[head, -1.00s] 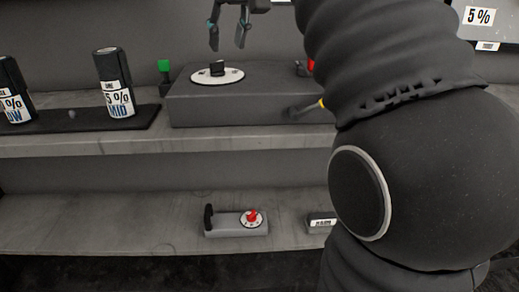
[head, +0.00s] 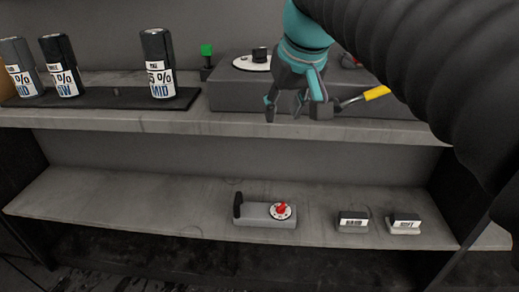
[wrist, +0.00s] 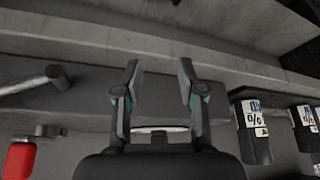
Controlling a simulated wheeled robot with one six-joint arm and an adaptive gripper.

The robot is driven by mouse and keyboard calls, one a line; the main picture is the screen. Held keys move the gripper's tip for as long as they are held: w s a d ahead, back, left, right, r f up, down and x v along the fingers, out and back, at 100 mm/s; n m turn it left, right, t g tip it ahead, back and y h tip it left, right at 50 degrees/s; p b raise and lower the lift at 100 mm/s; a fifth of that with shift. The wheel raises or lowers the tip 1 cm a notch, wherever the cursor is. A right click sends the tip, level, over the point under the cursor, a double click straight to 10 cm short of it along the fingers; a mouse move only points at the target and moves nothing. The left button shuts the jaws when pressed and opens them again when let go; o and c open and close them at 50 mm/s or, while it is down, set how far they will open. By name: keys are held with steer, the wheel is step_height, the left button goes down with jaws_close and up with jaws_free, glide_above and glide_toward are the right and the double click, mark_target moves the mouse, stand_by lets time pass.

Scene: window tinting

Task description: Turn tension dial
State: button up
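A black knob on a white round dial (head: 259,56) sits on top of the grey box (head: 300,95) on the upper shelf. A second dial with a red knob (head: 281,209) is on a small grey device (head: 262,220) with a black handle on the lower shelf. The frames do not show which is the tension dial. My gripper (head: 294,111) is open and empty, pointing down in front of the grey box, above and apart from the red knob. In the wrist view my gripper (wrist: 160,82) has its fingers spread; part of a white disc (wrist: 165,130) shows behind them.
Film rolls (head: 158,65) stand on a black tray at the left of the upper shelf. A yellow-handled tool (head: 375,93) sticks out near my gripper. Two small labelled blocks (head: 352,222) (head: 404,223) stand right of the red-knob device. The lower shelf's left is clear.

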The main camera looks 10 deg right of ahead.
steer(key=s+f+b, duration=0.1)
steer(key=s+f, duration=0.6)
steer(key=f, duration=0.6)
steer(key=shift+s+f, duration=0.25)
steer(key=shift+s, duration=0.15)
